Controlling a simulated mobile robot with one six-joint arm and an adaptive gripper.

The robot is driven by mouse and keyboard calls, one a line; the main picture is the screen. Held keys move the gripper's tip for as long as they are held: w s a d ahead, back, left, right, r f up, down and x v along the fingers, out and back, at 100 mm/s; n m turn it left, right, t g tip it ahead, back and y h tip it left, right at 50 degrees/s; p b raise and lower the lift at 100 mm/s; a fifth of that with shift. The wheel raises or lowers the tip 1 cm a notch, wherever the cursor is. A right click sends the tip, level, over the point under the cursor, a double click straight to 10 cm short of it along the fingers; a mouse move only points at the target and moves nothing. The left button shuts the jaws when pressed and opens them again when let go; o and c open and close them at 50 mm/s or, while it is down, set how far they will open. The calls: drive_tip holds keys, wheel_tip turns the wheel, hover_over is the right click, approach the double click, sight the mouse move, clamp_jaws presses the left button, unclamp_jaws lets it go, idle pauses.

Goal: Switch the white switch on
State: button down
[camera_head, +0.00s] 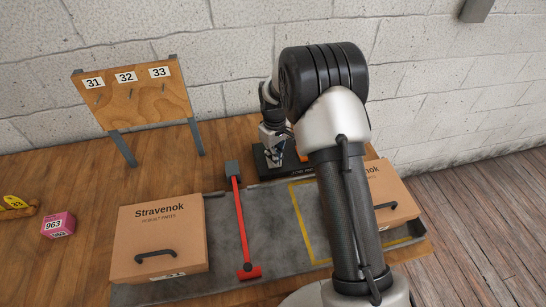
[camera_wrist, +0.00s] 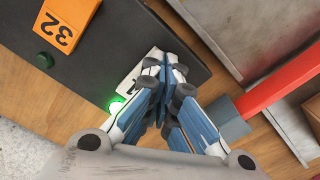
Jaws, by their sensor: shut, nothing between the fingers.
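My gripper (camera_wrist: 168,68) is shut and empty, with its fingertips over a dark panel (camera_wrist: 130,40) in the wrist view. A white piece with a dark mark (camera_wrist: 132,80) lies at the fingertips on the panel, partly hidden by them. I cannot tell if it is the white switch or a label, or whether the fingers touch it. A bright green light (camera_wrist: 116,106) glows beside it at the panel's edge. In the head view my gripper (camera_head: 272,152) is at the dark panel (camera_head: 262,163), and my arm hides part of it.
An orange tag marked 32 (camera_wrist: 66,27) and a dark green round piece (camera_wrist: 44,61) are on the panel's left. A red-handled tool (camera_head: 240,225) lies on the grey mat (camera_head: 285,225) between two cardboard boxes (camera_head: 150,245) (camera_head: 392,195). A numbered wooden board (camera_head: 135,100) stands behind.

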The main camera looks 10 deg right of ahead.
drive_tip(key=shift+f, duration=0.1)
drive_tip(key=shift+r+p, duration=2.35)
drive_tip(key=shift+r, duration=1.2)
drive_tip(key=s+r+m+t+b, duration=0.1)
drive_tip(key=s+r, duration=0.6)
drive_tip(key=r, duration=0.3)
drive_tip(key=s+r+m+t, duration=0.1)
drive_tip(key=s+r+m, duration=0.1)
drive_tip(key=s+r, duration=0.6)
drive_tip(key=s+r+m+t+b, duration=0.1)
drive_tip(key=s+r+m+t, duration=0.1)
drive_tip(key=s, duration=1.7)
wheel_tip(320, 180, up, 2)
drive_tip(key=shift+r+m+t, duration=0.1)
drive_tip(key=shift+m+t, duration=0.2)
drive_tip(key=shift+m, duration=0.2)
